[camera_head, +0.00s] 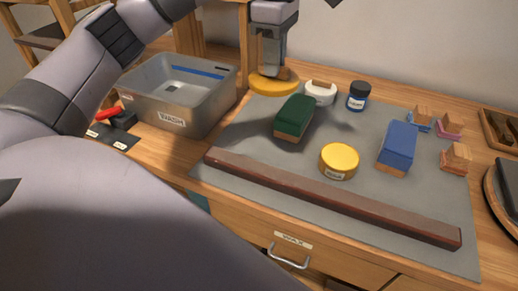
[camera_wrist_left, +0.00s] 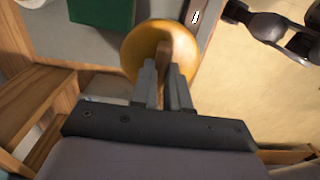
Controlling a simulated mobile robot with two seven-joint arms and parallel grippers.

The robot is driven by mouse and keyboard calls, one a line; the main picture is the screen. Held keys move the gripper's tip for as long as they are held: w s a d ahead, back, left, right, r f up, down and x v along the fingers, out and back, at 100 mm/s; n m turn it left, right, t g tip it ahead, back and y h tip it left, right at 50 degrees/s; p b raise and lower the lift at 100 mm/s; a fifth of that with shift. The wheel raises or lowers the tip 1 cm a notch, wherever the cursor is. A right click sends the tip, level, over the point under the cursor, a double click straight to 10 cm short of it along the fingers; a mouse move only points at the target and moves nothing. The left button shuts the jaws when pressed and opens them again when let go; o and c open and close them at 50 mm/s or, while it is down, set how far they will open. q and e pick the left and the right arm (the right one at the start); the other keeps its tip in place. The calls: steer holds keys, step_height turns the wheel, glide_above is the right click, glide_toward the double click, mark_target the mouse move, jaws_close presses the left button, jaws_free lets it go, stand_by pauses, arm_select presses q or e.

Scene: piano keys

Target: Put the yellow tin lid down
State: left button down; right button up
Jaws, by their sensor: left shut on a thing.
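The yellow tin lid (camera_head: 273,86) is at the back left of the grey mat, beside the metal tub. It also shows in the left wrist view (camera_wrist_left: 140,45), with a wooden grip (camera_wrist_left: 164,52) at its middle. My left gripper (camera_head: 270,74) points down and is shut on the lid, with its fingers (camera_wrist_left: 165,72) on the wooden grip. I cannot tell whether the lid's underside touches the surface. A round yellow tin (camera_head: 339,163) with a label stands on the mat nearer the front. My right gripper is not clearly in view.
A metal tub (camera_head: 190,112) stands left of the lid. A green-topped block (camera_head: 294,117), a white-and-wood piece (camera_head: 320,93), a blue jar (camera_head: 358,97) and a blue block (camera_head: 398,145) stand on the mat (camera_head: 240,148). A long brown bar (camera_head: 330,198) lies along the front.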

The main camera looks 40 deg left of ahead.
arm_select(q)
steer(key=shift+a, duration=0.15)
steer(key=shift+s+f, duration=0.1)
steer(key=shift+f, duration=0.3)
step_height(320, 180, down, 19)
steer(key=b, duration=0.3)
steer(key=shift+f, duration=0.2)
arm_select(e)
steer(key=shift+w+a+f, duration=0.1)
steer(key=shift+a+f, duration=0.15)
steer(key=shift+f, duration=0.3)
steer(key=shift+w+a+f, duration=0.1)
steer(key=shift+a+f, duration=0.1)
steer(key=shift+f, duration=0.35)
arm_select(q)
steer(key=shift+b, duration=0.35)
arm_select(e)
steer(key=shift+f, duration=0.1)
arm_select(q)
steer(key=c, duration=1.5)
jaws_free()
steer(key=shift+f, duration=0.15)
steer(key=shift+c, duration=0.2)
steer(key=o, duration=0.4)
